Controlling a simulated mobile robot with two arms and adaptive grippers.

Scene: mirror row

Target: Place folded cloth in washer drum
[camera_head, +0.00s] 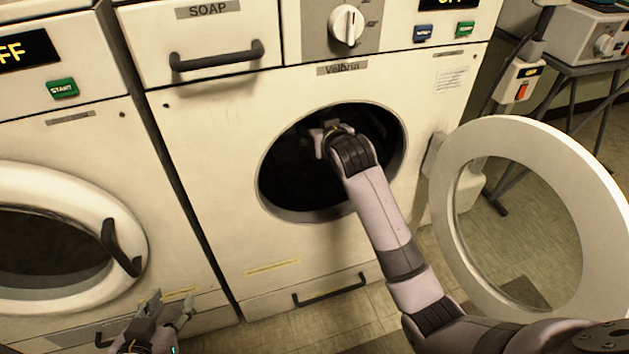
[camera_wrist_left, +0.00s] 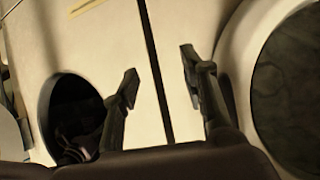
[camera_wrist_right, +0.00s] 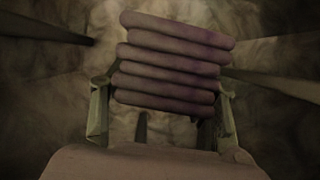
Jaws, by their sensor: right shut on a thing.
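The middle washer's drum (camera_head: 292,178) is a dark round opening in the white front. My right arm reaches into it, with the right gripper (camera_head: 322,138) inside the opening in the head view. In the right wrist view, the right gripper (camera_wrist_right: 160,98) is shut on the folded cloth (camera_wrist_right: 172,62), a purplish stack of several rounded layers. Blurred drum walls (camera_wrist_right: 60,70) surround it. I cannot make out the cloth in the head view. My left gripper (camera_head: 166,308) is open and empty, low in front of the left washer; it also shows in the left wrist view (camera_wrist_left: 158,75).
The round washer door (camera_head: 448,205) stands open at the right of the opening. A left washer (camera_head: 130,235) has its door shut. A soap drawer (camera_head: 215,55) is above. A stand with a device (camera_head: 585,35) is at the far right. Tiled floor is free below.

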